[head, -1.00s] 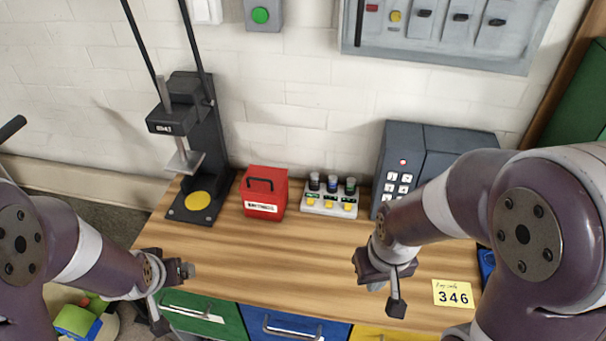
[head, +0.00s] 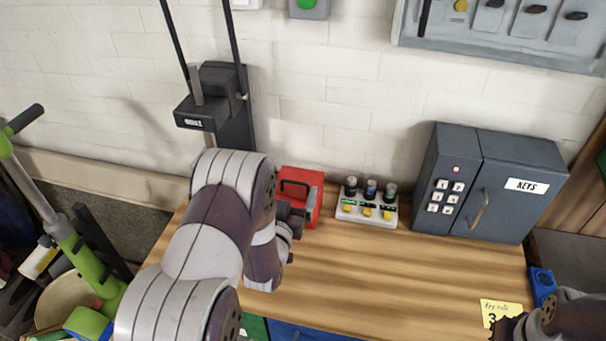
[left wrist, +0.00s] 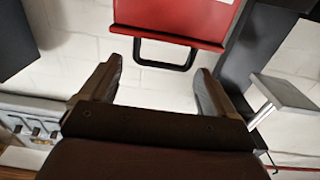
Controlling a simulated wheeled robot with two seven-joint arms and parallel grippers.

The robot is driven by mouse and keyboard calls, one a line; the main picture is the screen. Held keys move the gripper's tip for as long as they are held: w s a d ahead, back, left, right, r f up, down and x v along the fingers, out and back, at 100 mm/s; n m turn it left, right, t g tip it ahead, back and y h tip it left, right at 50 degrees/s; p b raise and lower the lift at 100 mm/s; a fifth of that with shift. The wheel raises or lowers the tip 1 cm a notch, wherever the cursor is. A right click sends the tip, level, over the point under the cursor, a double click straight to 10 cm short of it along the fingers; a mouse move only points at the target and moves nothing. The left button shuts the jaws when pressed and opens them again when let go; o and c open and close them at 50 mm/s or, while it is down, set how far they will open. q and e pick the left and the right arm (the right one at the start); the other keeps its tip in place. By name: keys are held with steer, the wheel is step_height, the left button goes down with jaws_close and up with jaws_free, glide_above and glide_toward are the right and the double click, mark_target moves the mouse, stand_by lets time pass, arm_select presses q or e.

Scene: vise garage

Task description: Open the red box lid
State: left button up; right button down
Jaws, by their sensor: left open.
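The red box (head: 314,180) stands at the back of the wooden workbench, with a black handle (head: 294,187) on its lid. The lid looks closed. My left gripper (head: 299,214) is at the box's front left, and the arm hides part of the box. In the left wrist view the red box (left wrist: 180,18) is at the top. Its black handle (left wrist: 166,66) lies just ahead of and between the fingertips of my open left gripper (left wrist: 155,80). I cannot tell whether they touch it. My right gripper (head: 508,328) is partly cut off at the lower right; its jaws are unclear.
A press (head: 215,105) stands left of the box. A grey key cabinet (head: 495,185) stands farther right. The bench's middle (head: 400,275) is clear.

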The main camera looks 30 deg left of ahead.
mark_target(298, 187)
arm_select(q)
steer(key=shift+p+x, duration=0.3)
steer(key=shift+x, duration=2.5)
